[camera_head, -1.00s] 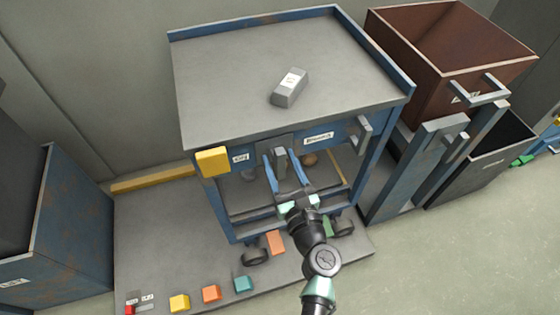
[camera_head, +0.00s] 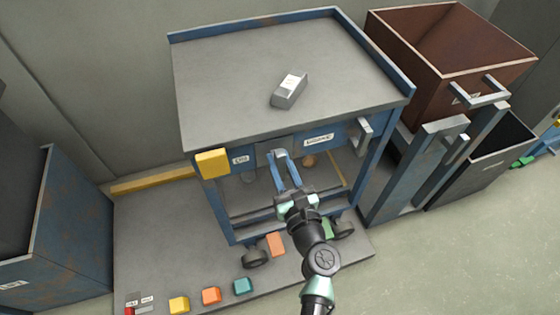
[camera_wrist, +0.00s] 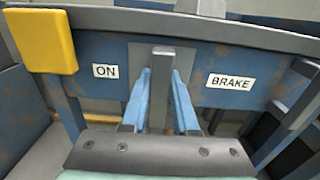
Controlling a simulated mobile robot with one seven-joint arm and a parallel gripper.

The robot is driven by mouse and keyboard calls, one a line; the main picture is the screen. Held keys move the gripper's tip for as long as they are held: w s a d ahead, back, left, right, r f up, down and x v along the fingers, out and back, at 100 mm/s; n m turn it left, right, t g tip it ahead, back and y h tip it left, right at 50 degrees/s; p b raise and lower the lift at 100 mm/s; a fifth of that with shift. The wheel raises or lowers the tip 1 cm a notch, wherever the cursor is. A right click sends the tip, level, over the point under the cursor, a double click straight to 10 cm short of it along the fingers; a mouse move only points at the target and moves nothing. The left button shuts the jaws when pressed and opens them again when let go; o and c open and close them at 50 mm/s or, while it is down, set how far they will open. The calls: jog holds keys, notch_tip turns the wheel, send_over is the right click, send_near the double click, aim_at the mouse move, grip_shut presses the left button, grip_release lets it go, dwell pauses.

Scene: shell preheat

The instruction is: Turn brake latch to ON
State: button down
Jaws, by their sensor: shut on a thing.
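The brake latch (camera_wrist: 161,64) is a grey upright bar on the front of the blue cart (camera_head: 345,137). In the wrist view it stands between the ON label (camera_wrist: 105,71) to its left and the BRAKE label (camera_wrist: 231,80) to its right. My gripper (camera_head: 280,154) reaches the cart front with its two blue fingers shut on the latch, one on each side. The fingers hide part of the latch in the head view.
A yellow block (camera_head: 212,162) sticks out at the cart's front left corner, and a grey handle (camera_head: 362,133) at the right. Several coloured blocks lie on the floor platform in front.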

jog(key=shift+n, duration=0.4)
jog(key=n+b, duration=0.2)
jog(key=n, duration=0.1)
jog(key=shift+a+f+n+b, duration=0.2)
jog(key=shift+n+b, duration=0.1)
jog(key=n+b, duration=0.1)
jog(key=n, duration=0.1)
jog(key=n+b, duration=0.1)
jog(key=n, duration=0.1)
jog(key=shift+s+a+f+n+b, duration=0.1)
jog(key=shift+a+f+n+b, duration=0.05)
jog(key=shift+n+b, duration=0.2)
jog(key=n+b, duration=0.1)
jog(key=n, duration=0.1)
jog(key=n+b, duration=0.2)
jog(key=n, duration=0.1)
jog(key=shift+a+f+b, duration=0.1)
jog(key=shift+f+b, duration=0.1)
jog(key=shift+b, duration=0.1)
jog(key=shift+n+b, duration=1.05)
jog(key=shift+n, duration=1)
jog(key=c, duration=0.7)
grip_release()
